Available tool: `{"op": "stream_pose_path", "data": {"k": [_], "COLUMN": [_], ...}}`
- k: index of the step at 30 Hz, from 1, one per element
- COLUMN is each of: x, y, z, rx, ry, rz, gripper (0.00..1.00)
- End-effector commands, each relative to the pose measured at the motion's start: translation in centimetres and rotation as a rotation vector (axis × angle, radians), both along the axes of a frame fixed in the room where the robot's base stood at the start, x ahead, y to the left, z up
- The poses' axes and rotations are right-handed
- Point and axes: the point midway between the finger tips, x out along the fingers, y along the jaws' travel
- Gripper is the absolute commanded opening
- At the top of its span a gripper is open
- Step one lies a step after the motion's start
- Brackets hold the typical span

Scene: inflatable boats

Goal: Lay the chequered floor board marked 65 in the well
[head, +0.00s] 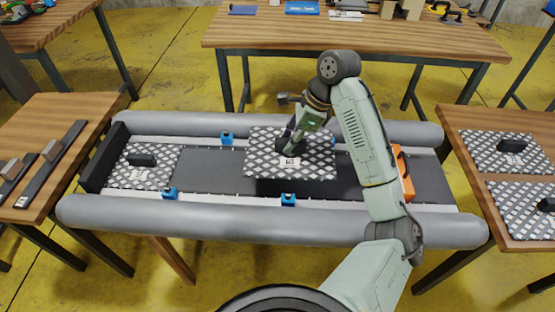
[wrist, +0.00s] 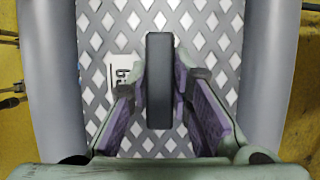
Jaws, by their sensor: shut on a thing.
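The chequered floor board marked 65 (head: 265,160) hangs level over the middle of the boat's well (head: 215,170). Its far edge overlaps the far grey tube in the head view, so it appears raised above the well floor. My gripper (head: 291,145) is shut on the board's black handle (wrist: 160,80). The white 65 label (wrist: 120,70) shows beside the left finger in the wrist view. Another chequered board (head: 150,172) lies in the well's left end. The dark floor right of the held board is bare.
Grey tubes (head: 270,225) run along both sides of the well. Blue clamps (head: 288,200) stand along its edges. An orange piece (head: 404,175) stands near the right end. Chequered boards (head: 525,208) lie on the right table; dark bars (head: 50,165) lie on the left table.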

Motion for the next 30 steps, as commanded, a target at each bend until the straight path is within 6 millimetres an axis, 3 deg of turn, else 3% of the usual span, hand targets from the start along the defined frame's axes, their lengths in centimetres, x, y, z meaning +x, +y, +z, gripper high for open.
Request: {"op": "stream_pose_path", "data": {"k": [6, 18, 29, 30], "x": [-0.1, -0.1, 0.0, 0.0], "y": [0.1, 0.0, 0.1, 0.0], "z": [-4.0, -8.0, -8.7, -8.8], "rx": [0.004, 0.001, 0.001, 0.0], "ry": [0.002, 0.003, 0.0, 0.001], "rz": [0.0, -0.001, 0.0, 0.0], "gripper": [0.0, 0.0, 0.0, 0.21]}}
